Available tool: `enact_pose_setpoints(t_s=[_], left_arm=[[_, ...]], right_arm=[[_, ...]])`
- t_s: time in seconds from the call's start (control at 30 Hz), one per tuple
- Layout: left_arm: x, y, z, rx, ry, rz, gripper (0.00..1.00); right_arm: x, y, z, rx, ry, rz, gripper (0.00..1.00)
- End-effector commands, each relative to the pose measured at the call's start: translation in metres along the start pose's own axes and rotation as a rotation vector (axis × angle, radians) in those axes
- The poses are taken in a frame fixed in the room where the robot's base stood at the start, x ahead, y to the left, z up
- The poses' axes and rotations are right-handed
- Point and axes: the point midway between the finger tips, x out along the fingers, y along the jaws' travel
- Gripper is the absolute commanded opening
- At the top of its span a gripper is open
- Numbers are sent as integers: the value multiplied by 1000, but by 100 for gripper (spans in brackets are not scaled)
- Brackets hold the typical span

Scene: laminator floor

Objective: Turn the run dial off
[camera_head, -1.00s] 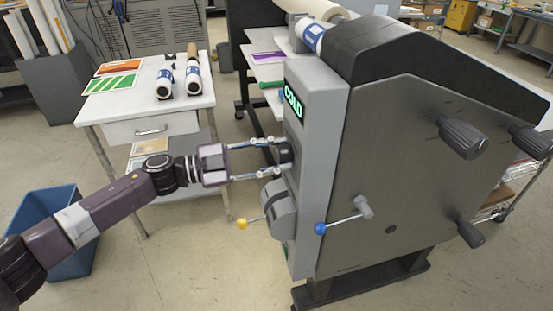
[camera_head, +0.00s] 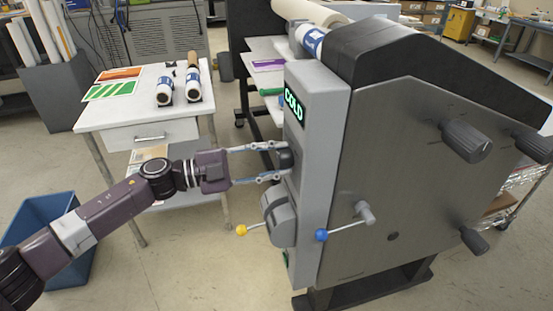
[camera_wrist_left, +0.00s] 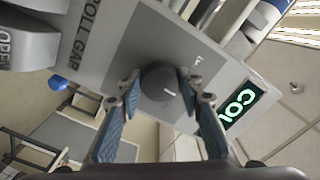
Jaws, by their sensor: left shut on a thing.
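The run dial (camera_wrist_left: 165,90) is a dark round knob with a pale mark, on the grey end panel of the laminator (camera_head: 313,90). In the head view the dial (camera_head: 285,158) is small and partly hidden by the fingers. My left gripper (camera_head: 279,161) reaches it from the left, with one finger above and one below. In the left wrist view my left gripper (camera_wrist_left: 164,95) has a blue-padded finger on each side of the dial and is shut on it. The label beside the dial is mostly hidden. My right gripper is not in view.
Below are a grey housing (camera_head: 279,212), a yellow-tipped lever (camera_head: 241,230) and a blue-tipped lever (camera_head: 321,235). A white table (camera_head: 130,112) with rolls and a blue bin (camera_head: 55,225) stand at left.

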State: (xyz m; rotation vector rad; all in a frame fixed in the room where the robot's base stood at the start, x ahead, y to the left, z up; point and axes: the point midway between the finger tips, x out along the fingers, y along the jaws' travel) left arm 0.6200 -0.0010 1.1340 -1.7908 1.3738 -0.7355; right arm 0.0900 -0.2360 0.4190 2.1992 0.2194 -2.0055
Motion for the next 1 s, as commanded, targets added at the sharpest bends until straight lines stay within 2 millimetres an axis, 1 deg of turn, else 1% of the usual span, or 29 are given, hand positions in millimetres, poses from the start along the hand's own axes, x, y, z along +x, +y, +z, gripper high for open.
enact_pose_setpoints(t_s=[0.03,0.17,0.2,0.43,0.53,0.67,0.9,1.0], left_arm=[[0,0,0,-1,0,0,36],[0,0,0,-1,0,0,50],[0,0,0,-1,0,0,51],[0,0,0,-1,0,0,51],[-6,0,1,-2,-1,0,51],[-24,1,2,-2,-5,0,51],[-76,1,2,-2,-5,1,51],[-94,1,1,-2,-4,0,51]], right_arm=[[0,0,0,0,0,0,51],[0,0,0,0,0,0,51],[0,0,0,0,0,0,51],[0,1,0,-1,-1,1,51],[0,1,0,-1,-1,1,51],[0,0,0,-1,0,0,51],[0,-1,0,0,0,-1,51],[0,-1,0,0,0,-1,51]])
